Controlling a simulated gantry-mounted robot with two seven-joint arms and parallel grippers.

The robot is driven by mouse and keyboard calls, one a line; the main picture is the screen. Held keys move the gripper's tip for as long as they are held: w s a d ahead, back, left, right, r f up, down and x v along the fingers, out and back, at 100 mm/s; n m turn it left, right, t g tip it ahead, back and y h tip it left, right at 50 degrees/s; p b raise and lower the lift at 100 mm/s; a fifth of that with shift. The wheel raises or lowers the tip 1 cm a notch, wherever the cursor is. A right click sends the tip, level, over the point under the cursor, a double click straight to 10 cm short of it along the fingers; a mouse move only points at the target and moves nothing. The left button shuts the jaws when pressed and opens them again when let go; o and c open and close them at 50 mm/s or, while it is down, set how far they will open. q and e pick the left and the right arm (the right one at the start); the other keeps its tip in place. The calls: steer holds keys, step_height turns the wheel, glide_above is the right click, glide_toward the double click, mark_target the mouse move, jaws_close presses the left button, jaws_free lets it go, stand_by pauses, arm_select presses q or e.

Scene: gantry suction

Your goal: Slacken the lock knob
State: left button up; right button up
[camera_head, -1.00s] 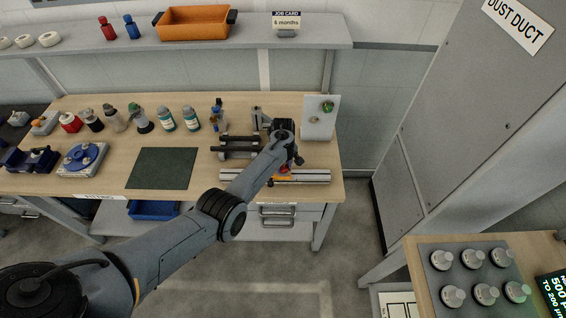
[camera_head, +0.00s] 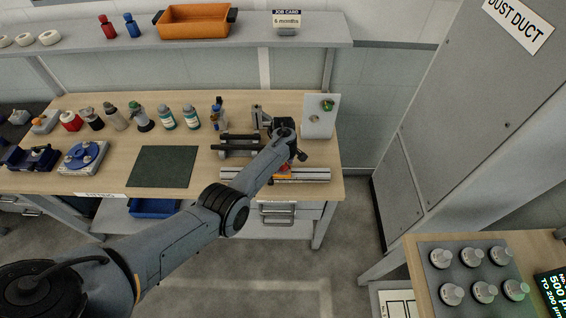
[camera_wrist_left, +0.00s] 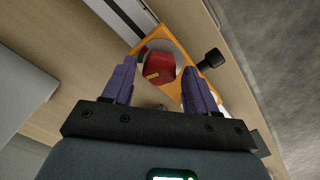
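In the left wrist view an orange frame (camera_wrist_left: 184,62) with a round opening sits on a pale rail. A red part (camera_wrist_left: 160,66) with an orange mark shows in the opening, and a black knob (camera_wrist_left: 210,60) sticks out at the frame's right side. I cannot tell for sure which is the lock knob. My left gripper (camera_wrist_left: 158,72) is open, its purple fingers apart on either side of the red part, without visible contact. In the head view my arm partly hides the rail (camera_head: 315,174) and the red part (camera_head: 283,169). My right gripper is out of view.
An upright pale panel (camera_head: 320,118) stands just behind the rail. A dark roller fixture (camera_head: 236,146) lies left of it, and several bottles line the bench back. A green mat (camera_head: 163,166) has clear room on it. A grey cabinet (camera_head: 450,120) stands right.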

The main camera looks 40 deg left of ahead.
arm_select(q)
steer(key=shift+o, duration=0.5)
steer(key=shift+r, duration=0.25)
step_height(320, 180, up, 10)
steer(key=p, duration=0.2)
steer(key=shift+r, duration=0.15)
